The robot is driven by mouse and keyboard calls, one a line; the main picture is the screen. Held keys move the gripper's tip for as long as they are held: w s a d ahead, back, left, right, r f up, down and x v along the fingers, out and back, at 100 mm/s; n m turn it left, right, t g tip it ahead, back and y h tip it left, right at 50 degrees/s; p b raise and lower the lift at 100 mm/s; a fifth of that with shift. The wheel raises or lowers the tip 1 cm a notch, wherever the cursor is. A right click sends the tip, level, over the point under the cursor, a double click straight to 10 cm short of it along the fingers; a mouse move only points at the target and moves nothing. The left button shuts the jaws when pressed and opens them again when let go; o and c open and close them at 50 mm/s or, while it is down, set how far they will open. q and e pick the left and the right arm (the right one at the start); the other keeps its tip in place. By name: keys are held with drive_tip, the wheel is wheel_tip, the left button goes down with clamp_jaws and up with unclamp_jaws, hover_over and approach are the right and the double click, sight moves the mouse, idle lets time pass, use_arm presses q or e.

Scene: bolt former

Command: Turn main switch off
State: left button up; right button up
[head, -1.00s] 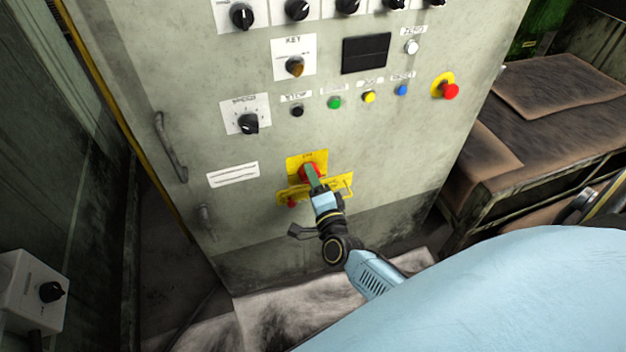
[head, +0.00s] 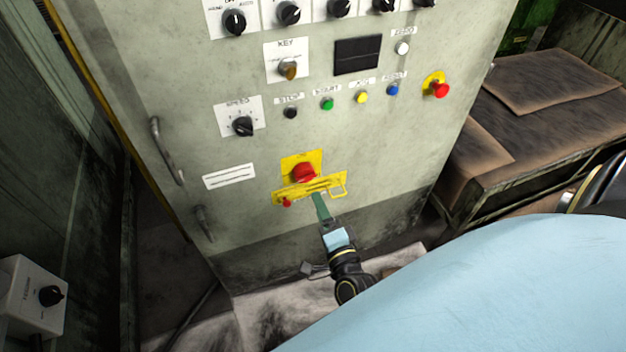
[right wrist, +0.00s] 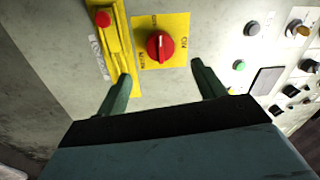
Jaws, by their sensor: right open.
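The main switch is a red rotary knob (head: 304,173) on a yellow plate low on the grey cabinet's front. In the right wrist view the red knob (right wrist: 160,46) lies between and beyond the green fingertips, with its grip bar about in line with the fingers. Its plate carries lettering, of which "ON" can be read to the right. My right gripper (head: 320,207) is open and empty, just below the switch and apart from it. It also shows in the right wrist view (right wrist: 162,80). My left gripper is not in view.
A yellow lockout bar (head: 310,190) with a small red piece crosses just below the knob. The cabinet (head: 240,185) has several buttons and dials above, and a red emergency button (head: 438,90) at the right. A worn bench (head: 500,140) stands right of it.

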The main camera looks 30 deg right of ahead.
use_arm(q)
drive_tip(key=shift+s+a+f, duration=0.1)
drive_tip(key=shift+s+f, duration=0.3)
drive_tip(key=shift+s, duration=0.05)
use_arm(e)
drive_tip(key=v, duration=0.4)
